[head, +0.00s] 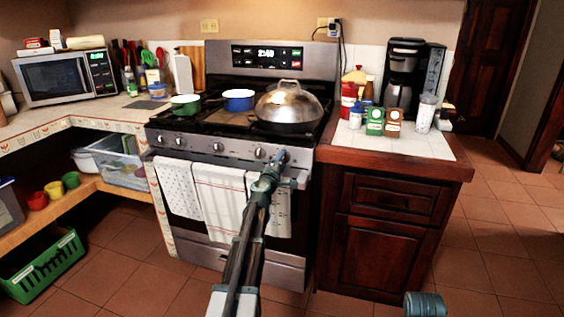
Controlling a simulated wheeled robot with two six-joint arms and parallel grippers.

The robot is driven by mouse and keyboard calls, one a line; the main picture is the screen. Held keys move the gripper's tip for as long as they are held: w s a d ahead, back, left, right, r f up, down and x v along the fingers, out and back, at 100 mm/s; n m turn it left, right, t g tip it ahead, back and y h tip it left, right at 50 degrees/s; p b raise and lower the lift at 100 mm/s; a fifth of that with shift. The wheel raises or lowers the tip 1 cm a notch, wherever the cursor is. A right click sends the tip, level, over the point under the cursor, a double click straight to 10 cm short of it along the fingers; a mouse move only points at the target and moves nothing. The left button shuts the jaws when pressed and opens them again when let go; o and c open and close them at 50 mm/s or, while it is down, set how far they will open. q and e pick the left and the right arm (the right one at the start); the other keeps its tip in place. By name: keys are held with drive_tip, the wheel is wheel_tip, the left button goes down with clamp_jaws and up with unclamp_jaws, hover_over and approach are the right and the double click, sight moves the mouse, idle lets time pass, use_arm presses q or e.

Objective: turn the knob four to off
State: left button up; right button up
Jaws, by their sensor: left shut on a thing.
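The stove (230,170) stands in the middle of the head view, with a row of round knobs along its front panel. One knob (260,152) shows just left of my left gripper (279,158). My left gripper reaches up to the right end of the knob row and is shut on a stove knob there. The gripper hides most of that knob, so its angle and any number cannot be read.
Towels (218,190) hang on the oven handle below the knobs. A lidded pan (287,105), a blue pot (238,99) and a green pot (185,104) sit on the stovetop. The counter (410,150) at right holds jars and a coffee maker (403,70).

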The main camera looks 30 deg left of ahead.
use_arm(q)
drive_tip(key=shift+d+m, duration=0.1)
drive_tip(key=shift+m, duration=0.2)
drive_tip(key=o, duration=1.4)
drive_tip(key=shift+s, duration=0.1)
drive_tip(key=v, duration=1.3)
drive_tip(key=shift+s+f, duration=0.1)
drive_tip(key=shift+s, duration=0.2)
drive_tip(key=shift+w, duration=0.1)
drive_tip(key=x, duration=1.3)
drive_tip(key=shift+w, duration=0.35)
